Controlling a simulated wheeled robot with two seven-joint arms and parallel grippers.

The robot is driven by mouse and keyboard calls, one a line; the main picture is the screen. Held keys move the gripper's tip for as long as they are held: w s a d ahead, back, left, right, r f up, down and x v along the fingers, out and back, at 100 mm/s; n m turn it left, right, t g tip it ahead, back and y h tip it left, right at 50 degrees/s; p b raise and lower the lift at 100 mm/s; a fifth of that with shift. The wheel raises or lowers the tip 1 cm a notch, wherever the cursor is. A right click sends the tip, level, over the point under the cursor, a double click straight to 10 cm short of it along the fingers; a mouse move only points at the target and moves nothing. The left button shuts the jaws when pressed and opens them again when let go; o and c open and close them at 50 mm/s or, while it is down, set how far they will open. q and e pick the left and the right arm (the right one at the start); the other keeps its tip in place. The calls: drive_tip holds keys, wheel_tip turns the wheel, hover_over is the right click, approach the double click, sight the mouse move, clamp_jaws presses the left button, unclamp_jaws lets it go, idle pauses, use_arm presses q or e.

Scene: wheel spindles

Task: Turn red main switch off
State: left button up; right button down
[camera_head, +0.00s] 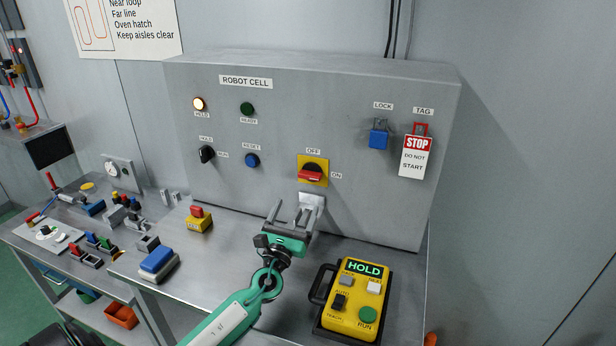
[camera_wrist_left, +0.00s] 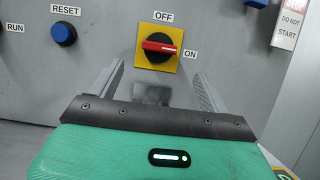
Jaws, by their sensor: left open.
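The red main switch (camera_head: 311,174) is a red handle on a black dial over a yellow plate, low on the middle of the robot cell panel. OFF is printed above it and ON to its right. In the left wrist view the red handle (camera_wrist_left: 159,46) lies roughly horizontal, its white-marked end toward ON. My left gripper (camera_head: 294,208) is open and empty, below and in front of the switch, fingers toward the panel. In the left wrist view its fingers (camera_wrist_left: 160,82) stand apart on either side below the yellow plate, not touching the handle. My right gripper is not visible.
A blue padlock (camera_head: 378,138) and a STOP tag (camera_head: 416,156) hang at the panel's right. A yellow pendant (camera_head: 355,302) reading HOLD lies on the bench, right of my arm. A yellow box with a red button (camera_head: 198,218) and a blue-topped block (camera_head: 157,261) sit left.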

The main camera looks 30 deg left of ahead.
sight(308, 179)
use_arm(q)
drive_tip(key=p+x, duration=0.2)
drive_tip(key=x, duration=0.7)
drive_tip(key=shift+f, duration=0.1)
drive_tip(key=shift+w+a+p, duration=0.15)
drive_tip(key=shift+w+p, duration=0.15)
drive_tip(key=shift+w+r, duration=0.2)
drive_tip(key=shift+w, duration=0.15)
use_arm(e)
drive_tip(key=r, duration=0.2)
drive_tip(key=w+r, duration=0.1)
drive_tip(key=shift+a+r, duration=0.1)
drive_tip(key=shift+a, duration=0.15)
use_arm(q)
drive_tip(key=c, duration=1)
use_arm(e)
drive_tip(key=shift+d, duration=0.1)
